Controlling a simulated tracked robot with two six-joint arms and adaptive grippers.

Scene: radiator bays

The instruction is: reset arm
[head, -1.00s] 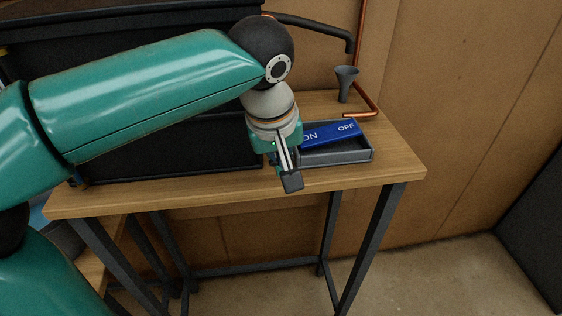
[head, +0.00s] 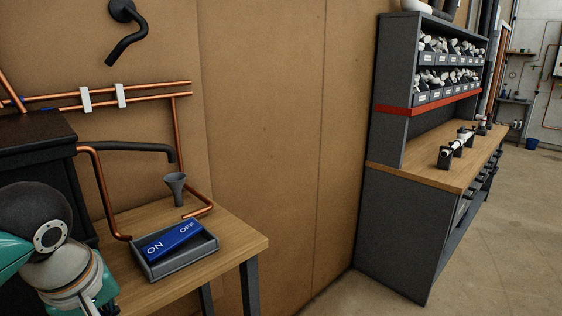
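My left arm comes in at the lower left of the head view. Its dark round joint and pale wrist show, and the green base of my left gripper (head: 97,296) sits at the bottom edge, left of and apart from the grey tray (head: 183,262). Its fingers are mostly cut off by the frame's edge, so its opening cannot be judged. The blue ON/OFF bar (head: 173,241) lies in the tray on the wooden table. My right arm and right gripper are not in view.
A grey funnel (head: 176,187) stands behind the tray beside bent copper pipes (head: 178,135). A dark box (head: 38,160) is at the left. A workbench (head: 427,186) with bin shelves stands at the right. Open floor (head: 500,245) lies in front of it.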

